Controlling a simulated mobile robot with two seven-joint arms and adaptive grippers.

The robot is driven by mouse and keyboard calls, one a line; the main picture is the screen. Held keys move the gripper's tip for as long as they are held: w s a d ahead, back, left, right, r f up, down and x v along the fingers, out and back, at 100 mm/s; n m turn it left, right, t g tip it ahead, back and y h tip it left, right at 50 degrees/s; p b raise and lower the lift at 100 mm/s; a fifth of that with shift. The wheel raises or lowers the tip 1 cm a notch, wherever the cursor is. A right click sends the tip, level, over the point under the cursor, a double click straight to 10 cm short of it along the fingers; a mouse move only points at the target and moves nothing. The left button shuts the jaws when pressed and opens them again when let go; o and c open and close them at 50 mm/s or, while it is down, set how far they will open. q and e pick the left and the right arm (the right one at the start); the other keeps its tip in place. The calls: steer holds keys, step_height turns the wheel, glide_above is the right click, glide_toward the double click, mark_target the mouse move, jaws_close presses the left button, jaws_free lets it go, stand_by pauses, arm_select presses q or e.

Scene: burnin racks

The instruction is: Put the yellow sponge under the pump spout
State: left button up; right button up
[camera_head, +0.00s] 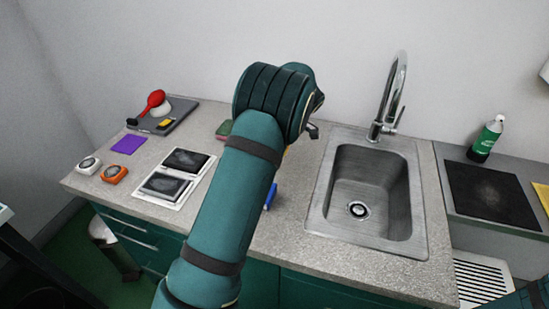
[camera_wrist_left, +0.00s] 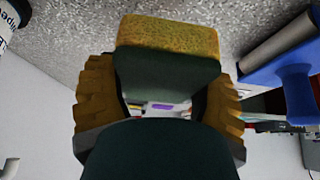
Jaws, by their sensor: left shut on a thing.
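The yellow sponge (camera_wrist_left: 170,38) has a dark green side and is held between the rough yellow-brown fingers of my left gripper (camera_wrist_left: 160,88) in the left wrist view. In the head view my left arm hides the gripper and most or all of the sponge. A white bottle with dark lettering (camera_wrist_left: 6,22) is cut off at the wrist view's upper left corner. I cannot tell whether it carries the pump. A small dark metal piece (camera_head: 312,131) shows beside my left wrist in the head view; it may be the pump spout. My right gripper is out of view.
A steel sink (camera_head: 340,205) with a tall faucet (camera_head: 392,95) lies right of my left arm. A blue item (camera_head: 270,196) is partly hidden by the arm. A green bottle (camera_head: 485,139) stands right. Dark framed panels (camera_head: 165,187) and a grey tray (camera_head: 178,112) lie left.

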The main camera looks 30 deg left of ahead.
arm_select(q)
step_height(320, 180, down, 6)
steer(key=shift+r+b, duration=0.1)
steer(key=shift+b, duration=0.35)
steer(key=shift+r, duration=0.1)
steer(key=shift+f, duration=0.25)
steer(key=o, duration=0.7)
steer(key=shift+r, duration=0.1)
steer(key=shift+r, duration=0.2)
steer(key=p+v, duration=0.1)
steer(key=v, duration=1.1)
steer(key=shift+d+p, duration=0.1)
steer(key=shift+p, duration=0.3)
